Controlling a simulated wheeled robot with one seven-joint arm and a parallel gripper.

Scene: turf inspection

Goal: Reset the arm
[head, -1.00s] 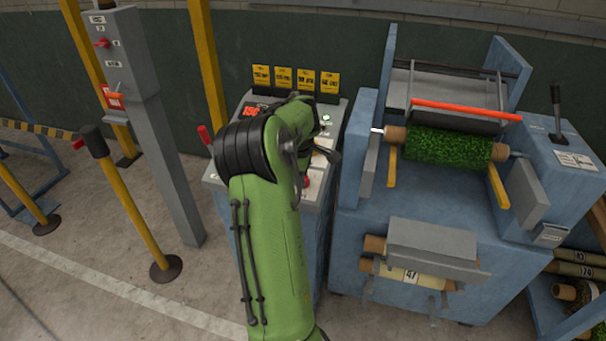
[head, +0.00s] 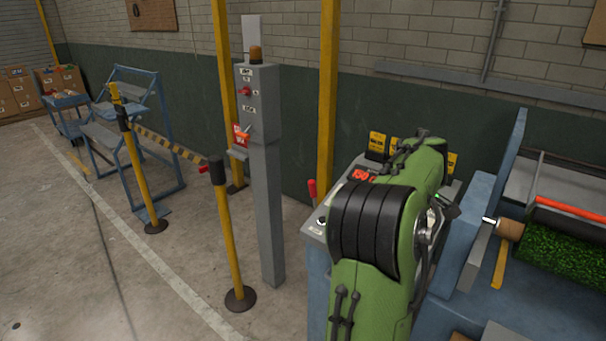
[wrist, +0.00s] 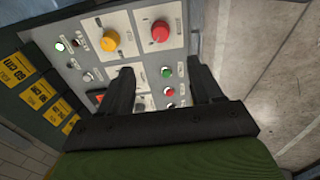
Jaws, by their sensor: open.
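My green arm reaches up in the head view, in front of the control console (head: 318,226). My gripper (wrist: 163,82) shows in the wrist view with its two black fingers spread apart and nothing between them. It hovers over the console panel (wrist: 150,62), which carries a yellow knob (wrist: 110,40), a red button (wrist: 160,31), and small green and red buttons. I cannot tell the exact height above the panel. In the head view the gripper is hidden behind the arm.
A blue machine with a green turf roll (head: 570,258) stands at right. A grey post (head: 262,170) with a red switch and a yellow bollard (head: 228,235) stand left of the console. A blue rack (head: 140,130) and blue cart (head: 65,112) stand farther left. Open concrete floor lies at left.

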